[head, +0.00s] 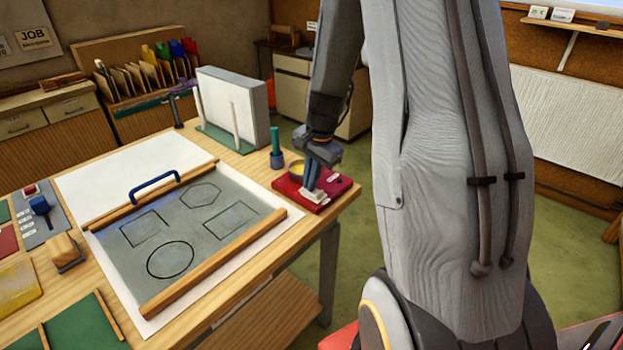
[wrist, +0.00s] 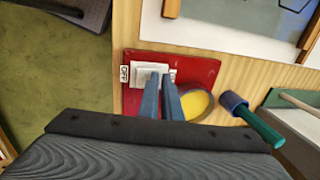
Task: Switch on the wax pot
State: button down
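The wax pot (head: 297,169) is a round pot with yellow wax, set on a red base (head: 341,188) at the table's right corner. It also shows in the wrist view (wrist: 196,106), partly behind a finger. A white switch (head: 313,197) sits on the base, and shows in the wrist view (wrist: 142,75) next to a label reading OFF (wrist: 124,73). A second label on its other side is mostly hidden. My gripper (head: 312,186) points down at the switch with its fingers close together and nothing between them. Its fingertips (wrist: 160,76) overlap the switch; I cannot tell whether they touch.
A green-handled tool in a blue holder (head: 277,158) stands beside the pot. A white block with upright posts (head: 236,105) stands behind. The table edge is close by the base.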

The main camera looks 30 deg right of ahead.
aim_at(304, 191)
notch_tip(304, 191, up, 14)
jog(key=w+b, duration=0.1)
jog(key=w, duration=0.1)
jog(key=s+a+f+n+b, duration=0.2)
jog(key=s+a+f+n, duration=0.4)
jog(key=s+a+n, duration=0.1)
jog(key=s+a+f+n+b, duration=0.2)
jog(key=s+a+f+n, duration=0.4)
jog(key=s, duration=0.4)
jog(key=shift+s+a+n+g+h, duration=0.15)
jog(key=shift+a+n+g+h, duration=0.25)
jog(key=shift+a, duration=0.4)
